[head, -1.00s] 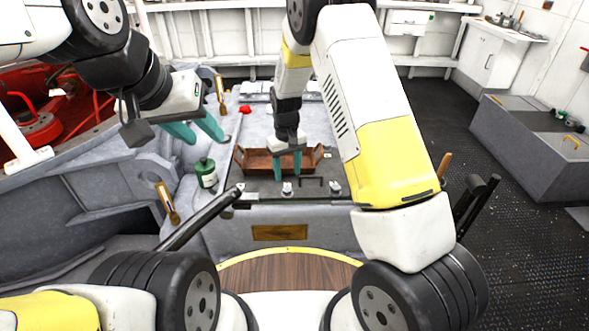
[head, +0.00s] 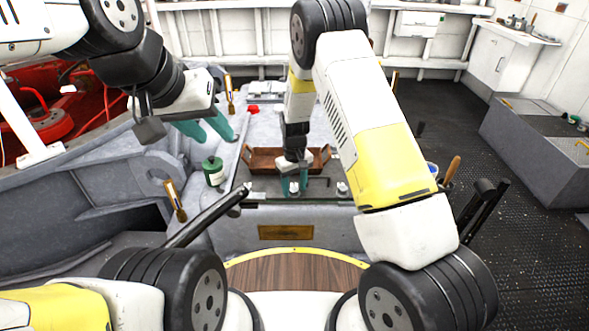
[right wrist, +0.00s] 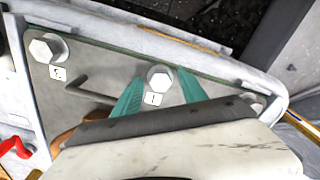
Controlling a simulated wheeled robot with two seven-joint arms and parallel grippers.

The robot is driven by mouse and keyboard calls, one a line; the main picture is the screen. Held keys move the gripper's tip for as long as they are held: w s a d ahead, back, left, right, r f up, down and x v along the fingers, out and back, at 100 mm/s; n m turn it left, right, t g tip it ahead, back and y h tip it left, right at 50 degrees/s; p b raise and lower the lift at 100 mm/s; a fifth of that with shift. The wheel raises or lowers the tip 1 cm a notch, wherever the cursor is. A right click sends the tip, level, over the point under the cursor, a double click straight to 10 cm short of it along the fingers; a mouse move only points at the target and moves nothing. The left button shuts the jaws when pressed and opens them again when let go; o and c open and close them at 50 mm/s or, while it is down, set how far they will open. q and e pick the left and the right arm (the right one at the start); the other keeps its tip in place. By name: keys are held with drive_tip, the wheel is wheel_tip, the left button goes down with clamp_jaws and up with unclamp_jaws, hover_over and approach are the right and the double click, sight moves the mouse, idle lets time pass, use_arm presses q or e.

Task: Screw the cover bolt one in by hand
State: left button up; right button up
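Cover bolt one (right wrist: 159,78), a pale hex-head bolt with a tag marked 1, stands on the grey cover (right wrist: 105,72) in the right wrist view. In the head view it is the middle bolt (head: 294,188) of the front row. My right gripper (right wrist: 160,82) is open, with one teal finger on each side of the bolt and narrow gaps between. In the head view this gripper (head: 294,190) points down at the cover's front edge. My left gripper (head: 214,138) is open and empty, raised at the left. Whether the bolt is seated in its hole cannot be told.
A bolt tagged 3 (right wrist: 45,47) and a partly hidden bolt (right wrist: 254,101) flank bolt one. A dark hex key (right wrist: 85,90) lies close by. A wooden tray (head: 262,158) stands behind, a green bottle (head: 213,171) and brush (head: 175,199) at left.

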sight(294, 190)
clamp_jaws()
drive_tip(key=shift+m, duration=1.6)
drive_tip(key=shift+o, duration=0.4)
unclamp_jaws()
drive_tip(key=shift+r, duration=0.1)
wheel_tip(294, 190, up, 8)
drive_tip(key=shift+f, duration=0.2)
